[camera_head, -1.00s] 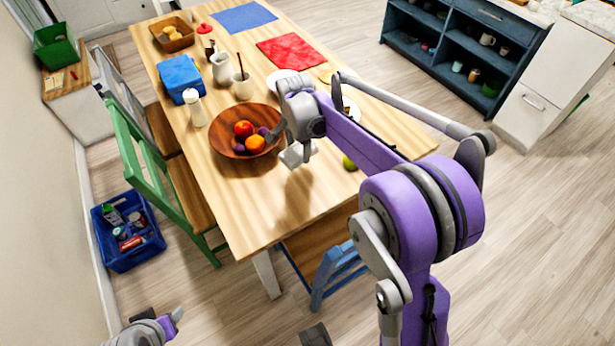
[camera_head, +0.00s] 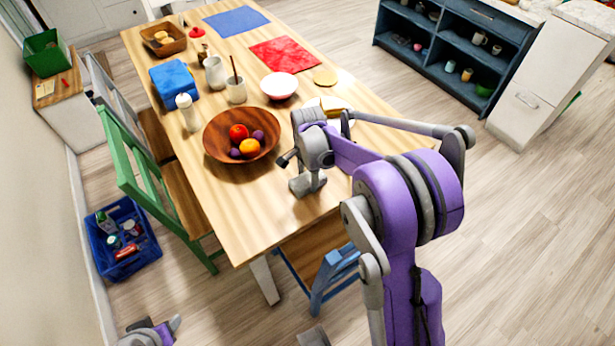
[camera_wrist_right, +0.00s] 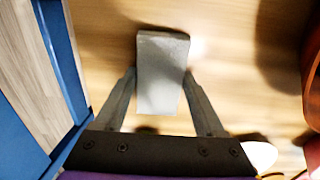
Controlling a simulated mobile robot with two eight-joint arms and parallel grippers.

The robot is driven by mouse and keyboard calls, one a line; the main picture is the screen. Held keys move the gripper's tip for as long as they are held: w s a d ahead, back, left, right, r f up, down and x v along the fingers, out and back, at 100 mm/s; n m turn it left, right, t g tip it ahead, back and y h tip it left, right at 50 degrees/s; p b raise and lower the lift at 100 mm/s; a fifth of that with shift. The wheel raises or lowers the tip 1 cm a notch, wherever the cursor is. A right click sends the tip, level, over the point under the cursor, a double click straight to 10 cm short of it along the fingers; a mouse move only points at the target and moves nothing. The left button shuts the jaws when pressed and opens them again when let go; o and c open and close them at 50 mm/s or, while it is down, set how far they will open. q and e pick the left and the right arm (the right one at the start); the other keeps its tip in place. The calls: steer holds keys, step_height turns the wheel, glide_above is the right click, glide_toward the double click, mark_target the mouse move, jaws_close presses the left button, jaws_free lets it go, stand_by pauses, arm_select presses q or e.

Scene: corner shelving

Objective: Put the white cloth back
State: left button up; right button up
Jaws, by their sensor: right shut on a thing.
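My right gripper (camera_head: 308,182) hangs over the near end of the wooden table, to the right of the fruit bowl. In the right wrist view its two fingers (camera_wrist_right: 161,78) are shut on the white cloth (camera_wrist_right: 163,85), which looks like a small greyish folded block. The cloth seems to be held above the tabletop; the exact gap cannot be told. In the head view the cloth is hard to separate from the grey fingers. My left gripper (camera_head: 168,328) shows only in part at the bottom left edge, away from the table, and its opening is unclear.
A wooden bowl of fruit (camera_head: 213,150) is close left of my right gripper. A white bottle (camera_head: 188,115), blue box (camera_head: 174,82) and pink bowl (camera_head: 279,87) stand farther back. A blue chair (camera_head: 333,278) is at the near end. Blue crate (camera_head: 135,262) sits on the floor.

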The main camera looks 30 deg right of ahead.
mark_target(307, 179)
steer(key=o, duration=1.2)
steer(key=shift+c, duration=0.2)
steer(key=shift+r, duration=0.1)
step_height(307, 179, up, 12)
steer(key=p, duration=0.1)
steer(key=s+a+n+t+p, duration=0.1)
steer(key=s+a+n, duration=0.2)
steer(key=s+n, duration=0.2)
steer(key=s+a+r+n+t+p, duration=0.1)
steer(key=s+a+n+t+p, duration=0.1)
steer(key=s+n, duration=0.4)
steer(key=s+a+r+n+t+p, duration=0.1)
steer(key=s+a+n+t, duration=0.1)
steer(key=s+a+n, duration=0.3)
steer(key=s, duration=0.4)
steer(key=shift+s+n, duration=0.4)
